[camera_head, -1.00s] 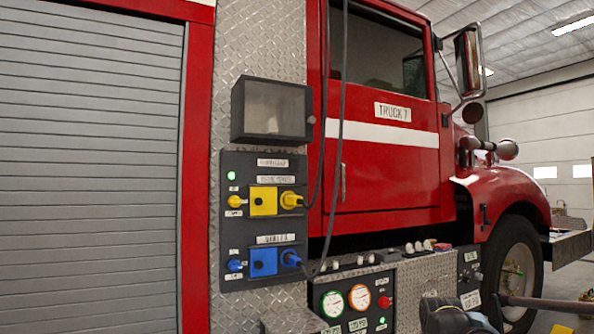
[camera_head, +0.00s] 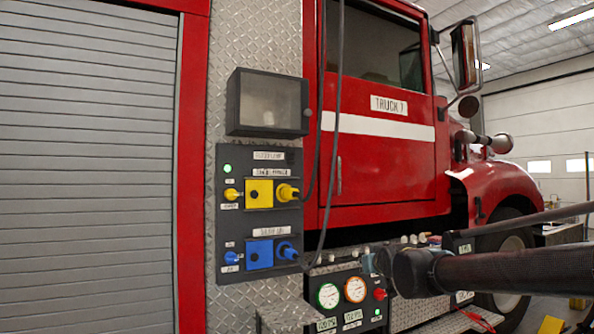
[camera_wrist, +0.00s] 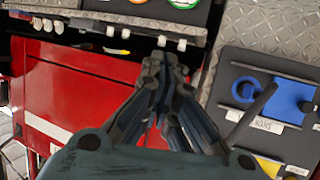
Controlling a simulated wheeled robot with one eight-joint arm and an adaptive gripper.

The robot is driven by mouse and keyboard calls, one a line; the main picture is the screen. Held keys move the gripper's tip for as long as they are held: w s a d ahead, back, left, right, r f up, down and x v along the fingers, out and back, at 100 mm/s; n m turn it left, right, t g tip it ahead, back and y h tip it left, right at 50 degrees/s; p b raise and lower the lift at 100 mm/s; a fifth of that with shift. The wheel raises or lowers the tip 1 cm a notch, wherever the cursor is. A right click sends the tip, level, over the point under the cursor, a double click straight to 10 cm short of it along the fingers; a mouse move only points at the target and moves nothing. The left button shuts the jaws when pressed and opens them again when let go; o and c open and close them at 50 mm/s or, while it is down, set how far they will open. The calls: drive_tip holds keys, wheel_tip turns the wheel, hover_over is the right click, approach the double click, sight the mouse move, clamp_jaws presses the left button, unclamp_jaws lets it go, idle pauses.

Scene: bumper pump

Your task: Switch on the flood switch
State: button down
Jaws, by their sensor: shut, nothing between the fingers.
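The dark switch panel (camera_head: 222,170) is on the truck's side. Its upper row has a lit green light (camera_head: 227,168), a small yellow switch (camera_head: 232,194), a yellow block (camera_head: 259,193) and a yellow plug (camera_head: 286,192). Its lower row has a blue switch (camera_head: 231,258), a blue block (camera_head: 259,254) and a blue plug (camera_head: 286,251). The labels are too blurred to tell surely which is the flood switch. My gripper (camera_wrist: 160,66) is shut and empty, apart from the panel. The blue switch shows in the wrist view (camera_wrist: 246,90); the yellow switch is not visible there.
A dark glass-fronted box (camera_head: 268,104) sits above the panel. A black cable (camera_head: 331,150) hangs beside it. A gauge panel (camera_head: 322,278) with several knobs is at lower right, and a metal step (camera_head: 285,316) juts out below. The grey shutter (camera_head: 85,170) fills the left.

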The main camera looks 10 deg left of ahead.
drive_tip(key=a+r+n+t+y, duration=0.2)
drive_tip(key=a+r+y, duration=0.3)
drive_tip(key=r, duration=0.9)
drive_tip(key=a+r+n+t+y, duration=0.2)
drive_tip(key=a+r+t+y, duration=0.3)
drive_tip(key=a+r, duration=0.7)
drive_tip(key=shift+w+r+y, duration=0.2)
drive_tip(key=shift+r+y, duration=0.5)
drive_tip(key=shift+r, duration=0.25)
approach(291, 155)
wheel_tip(291, 155, up, 3)
drive_tip(key=shift+w+a+f, duration=0.1)
drive_tip(key=shift+w+a, duration=0.4)
drive_tip(key=shift+w, duration=0.25)
drive_tip(key=shift+w+a+f, duration=0.1)
drive_tip(key=shift+w+a, duration=0.4)
drive_tip(key=shift+w, duration=0.25)
